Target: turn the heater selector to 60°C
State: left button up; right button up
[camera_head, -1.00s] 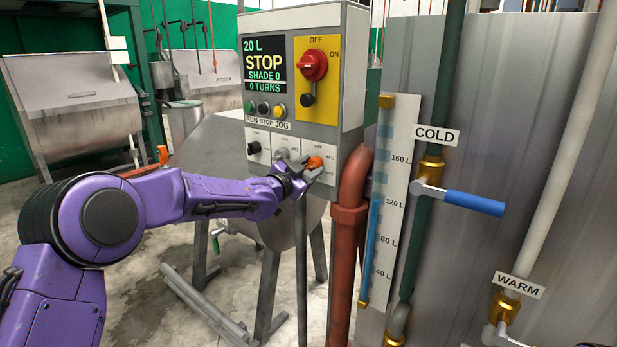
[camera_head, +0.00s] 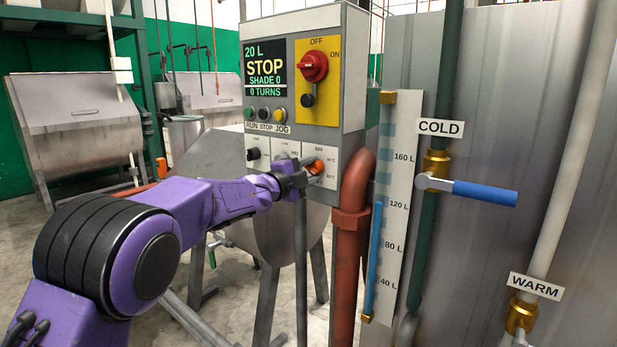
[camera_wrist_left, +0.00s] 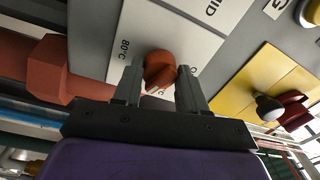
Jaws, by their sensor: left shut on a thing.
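The heater selector is an orange knob (camera_head: 316,167) at the lower right of the grey control panel, on a white plate with an OFF mark above it and temperature marks at its right. My left gripper (camera_head: 305,176) reaches it from the left and is shut on it. In the left wrist view the orange knob (camera_wrist_left: 159,70) sits between the two fingers of my left gripper (camera_wrist_left: 160,88). An 80°C mark shows beside it there. The fingers hide part of the plate, and I cannot tell which mark the knob points to. My right gripper is out of view.
The panel (camera_head: 349,75) also has a red main switch (camera_head: 313,67), push buttons and other small knobs. A red-brown pipe (camera_head: 352,200) runs close to the selector's right. A level gauge (camera_head: 393,200) and the COLD valve's blue lever (camera_head: 484,193) stand further right.

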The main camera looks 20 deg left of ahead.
pick_arm(q)
jog(key=shift+f+m, duration=0.1)
jog(key=shift+m, duration=0.4)
jog(key=o, duration=1)
jog(key=shift+o, duration=0.2)
jog(key=b+v, duration=0.3)
jog(key=v, duration=0.7)
jog(key=shift+s, duration=0.3)
jog(key=shift+a, duration=0.15)
